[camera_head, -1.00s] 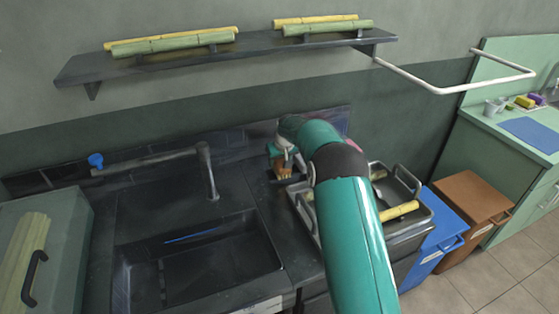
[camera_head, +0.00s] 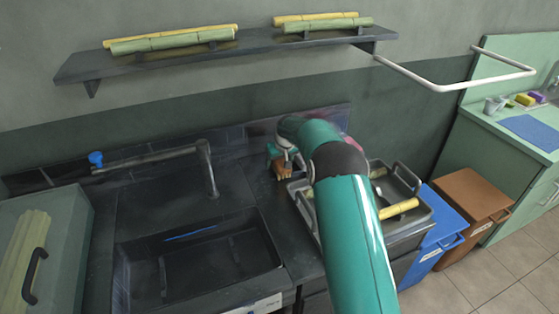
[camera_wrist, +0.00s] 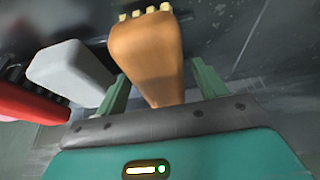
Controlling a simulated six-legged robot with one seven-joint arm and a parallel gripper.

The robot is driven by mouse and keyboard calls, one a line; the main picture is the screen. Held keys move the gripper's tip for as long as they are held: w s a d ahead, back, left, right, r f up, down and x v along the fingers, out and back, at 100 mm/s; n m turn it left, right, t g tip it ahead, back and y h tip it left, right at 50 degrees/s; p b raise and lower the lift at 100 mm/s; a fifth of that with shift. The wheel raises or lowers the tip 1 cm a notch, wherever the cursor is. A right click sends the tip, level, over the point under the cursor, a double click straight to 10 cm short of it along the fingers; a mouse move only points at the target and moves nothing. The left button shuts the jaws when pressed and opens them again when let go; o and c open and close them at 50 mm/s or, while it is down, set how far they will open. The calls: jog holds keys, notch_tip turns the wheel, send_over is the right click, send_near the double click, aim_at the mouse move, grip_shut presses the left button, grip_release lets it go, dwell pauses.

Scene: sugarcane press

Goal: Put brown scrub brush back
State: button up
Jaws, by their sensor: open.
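The brown scrub brush (camera_wrist: 148,55) stands between the two fingers of my gripper (camera_wrist: 160,88) in the wrist view, with pale bristle tufts at its far end. The fingers are apart, one on each side of the brush; I cannot tell whether either touches it. In the head view the brush (camera_head: 283,168) shows as a small brown shape at the back of the dark counter, right of the sink. My gripper (camera_head: 277,153) is there too, mostly hidden by my own teal arm.
A grey-white block-like object (camera_wrist: 70,72) and a red brush-like object (camera_wrist: 30,103) lie close left of my gripper. A metal tray (camera_head: 425,214) with yellow cane pieces stands right of my arm. The sink (camera_head: 200,262) and tap (camera_head: 207,165) are at left. A shelf (camera_head: 255,52) hangs above.

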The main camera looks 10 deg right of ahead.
jog(key=s+a+f+v, duration=0.1)
jog(key=s+v, duration=0.1)
jog(key=v, duration=1.2)
jog(key=s+a+f+v, duration=0.1)
jog(key=s+v, duration=0.2)
jog(key=v, duration=1)
jog(key=s+r, duration=0.3)
jog(key=s, duration=0.3)
jog(key=s+r, duration=0.3)
jog(key=s, duration=0.3)
jog(key=s+f+m, duration=0.1)
jog(key=s+f, duration=0.1)
jog(key=s, duration=1)
jog(key=s+f+m+t, duration=0.1)
jog(key=s+f, duration=0.1)
jog(key=s, duration=1)
jog(key=shift+s+h, duration=0.35)
jog(key=shift+h, duration=0.05)
jog(key=shift+d+f, duration=0.1)
jog(key=shift+d, duration=0.1)
